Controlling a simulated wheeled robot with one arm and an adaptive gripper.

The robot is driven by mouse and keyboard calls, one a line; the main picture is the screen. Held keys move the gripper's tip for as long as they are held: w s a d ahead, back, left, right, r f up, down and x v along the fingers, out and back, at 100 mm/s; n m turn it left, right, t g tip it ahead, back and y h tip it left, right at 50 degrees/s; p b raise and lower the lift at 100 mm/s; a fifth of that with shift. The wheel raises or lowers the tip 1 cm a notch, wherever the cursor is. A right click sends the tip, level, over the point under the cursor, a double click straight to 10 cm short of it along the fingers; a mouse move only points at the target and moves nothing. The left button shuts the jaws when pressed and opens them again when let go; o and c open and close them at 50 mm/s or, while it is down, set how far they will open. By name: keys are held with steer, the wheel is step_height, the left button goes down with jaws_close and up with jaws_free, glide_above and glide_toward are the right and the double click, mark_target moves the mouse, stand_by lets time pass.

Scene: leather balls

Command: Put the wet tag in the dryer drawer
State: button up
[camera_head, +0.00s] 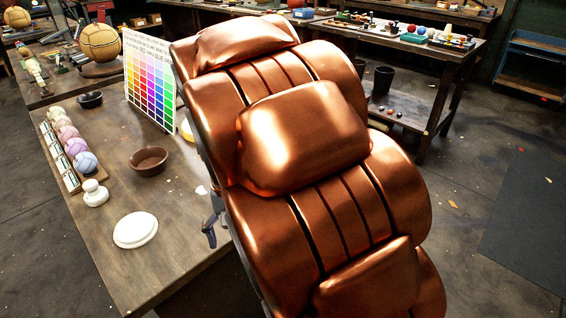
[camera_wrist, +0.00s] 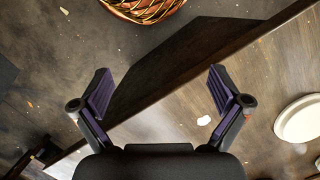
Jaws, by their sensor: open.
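My gripper (camera_wrist: 160,78) is open and empty, its two purple-padded fingers spread wide over the table's edge in the wrist view. In the head view only a small dark purple part of it shows beside my arm. I cannot make out a wet tag for certain. No dryer drawer can be recognised; my copper arm hides much of the middle of the head view.
The wooden table (camera_head: 185,265) holds a brown bowl (camera_head: 148,160), a white disc (camera_head: 135,230), a white knobbed piece (camera_head: 95,193), a row of coloured balls (camera_head: 86,162) and a colour chart (camera_head: 150,80). A wicker basket (camera_wrist: 143,10) shows beyond the table edge.

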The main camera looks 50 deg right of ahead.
steer(key=w+d+r+m+y+p, duration=0.1)
steer(key=w+d+m+p, duration=0.2)
steer(key=d, duration=0.6)
steer(key=w+d+r+m+t+y+p, duration=0.1)
steer(key=w+d+m+p, duration=0.3)
steer(key=d, duration=0.6)
steer(key=w+d+r+m+t+y+p, duration=0.1)
steer(key=w+d+m+p, duration=0.3)
steer(key=d, duration=0.5)
steer(key=shift+w+d+r+p, duration=0.25)
steer(key=shift+w+r+p, duration=0.2)
steer(key=shift+w+r, duration=0.05)
steer(key=shift+p+x, duration=1)
steer(key=shift+x, duration=2.65)
steer(key=shift+a, duration=0.1)
steer(key=c, duration=0.8)
steer(key=shift+r, duration=0.2)
